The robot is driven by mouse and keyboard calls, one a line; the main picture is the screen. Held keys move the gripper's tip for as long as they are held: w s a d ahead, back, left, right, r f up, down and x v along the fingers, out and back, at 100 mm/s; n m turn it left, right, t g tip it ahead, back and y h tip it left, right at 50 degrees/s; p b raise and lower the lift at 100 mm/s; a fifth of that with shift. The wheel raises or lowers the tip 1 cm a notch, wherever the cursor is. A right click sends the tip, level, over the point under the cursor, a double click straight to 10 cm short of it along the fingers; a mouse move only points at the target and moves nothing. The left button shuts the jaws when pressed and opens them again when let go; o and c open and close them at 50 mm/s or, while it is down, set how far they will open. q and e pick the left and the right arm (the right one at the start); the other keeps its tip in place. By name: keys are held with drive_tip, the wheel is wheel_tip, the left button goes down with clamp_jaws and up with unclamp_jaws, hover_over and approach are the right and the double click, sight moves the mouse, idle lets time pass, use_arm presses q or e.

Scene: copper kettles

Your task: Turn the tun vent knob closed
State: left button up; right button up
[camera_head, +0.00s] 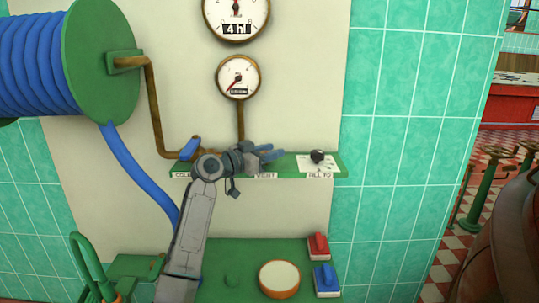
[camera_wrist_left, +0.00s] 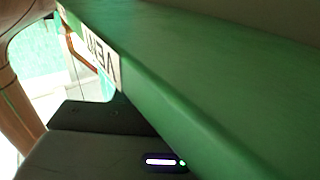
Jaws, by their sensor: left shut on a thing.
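The green shelf (camera_head: 333,161) on the wall carries a VENT label (camera_head: 265,175). My left gripper (camera_head: 266,154) is at the shelf just above this label, shut on the vent knob. The knob itself is hidden behind the gripper, so its turn angle cannot be told. In the left wrist view the shelf edge (camera_wrist_left: 200,90) crosses close in front of the camera, with the VENT label (camera_wrist_left: 98,52) seen at a slant. Neither the fingertips nor the knob can be made out there. My right gripper is not in view.
A blue-handled valve (camera_head: 188,149) is left of my gripper, and a black dial knob (camera_head: 317,156) is to its right. Two gauges (camera_head: 237,77) hang above. A blue hose reel (camera_head: 100,58) is at upper left. Below are red (camera_head: 318,245) and blue (camera_head: 326,279) switches.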

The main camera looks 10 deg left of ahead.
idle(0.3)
use_arm(q)
drive_tip(key=o, duration=1)
drive_tip(key=shift+r, duration=0.5)
wheel_tip(320, 180, up, 3)
drive_tip(key=shift+f, duration=0.15)
drive_tip(key=s+d+r, duration=0.1)
drive_tip(key=s+d, duration=0.2)
drive_tip(key=s, duration=1.2)
drive_tip(key=shift+s, duration=0.35)
drive_tip(key=shift+r, duration=0.15)
